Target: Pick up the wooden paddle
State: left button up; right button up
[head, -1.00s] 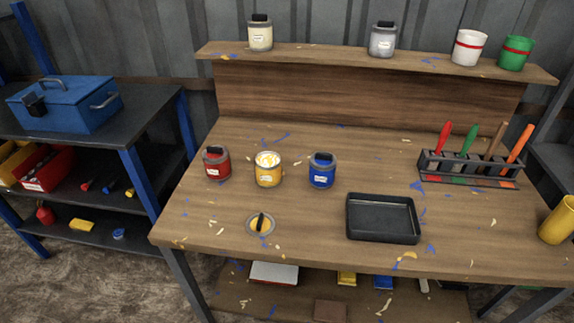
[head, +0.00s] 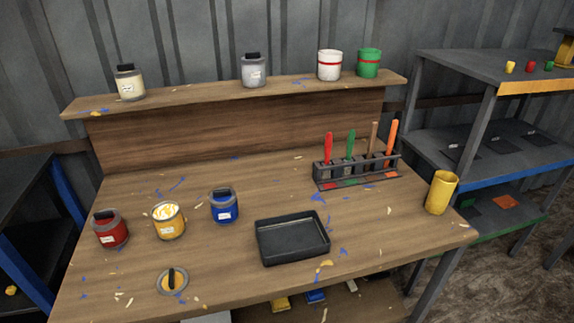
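A brown wooden stick (head: 373,139), which looks like the wooden paddle, stands upright in a dark rack (head: 356,171) at the right rear of the workbench. It stands between a green-handled tool (head: 350,143) and an orange-handled one (head: 391,137); a red-handled tool (head: 328,147) stands at the rack's left end. The paddle's lower part is partly hidden by the rack. Neither of my grippers shows in the head view.
A black tray (head: 292,238) lies in front of the rack. Red (head: 111,229), yellow (head: 169,220) and blue (head: 224,206) cans stand left, with a loose lid (head: 172,281) in front. A yellow cup (head: 441,192) stands near the right edge. Shelving (head: 480,78) is at right.

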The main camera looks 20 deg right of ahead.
aim_at(374, 127)
jog(key=l+u, duration=0.3)
jog(key=l, duration=1.05)
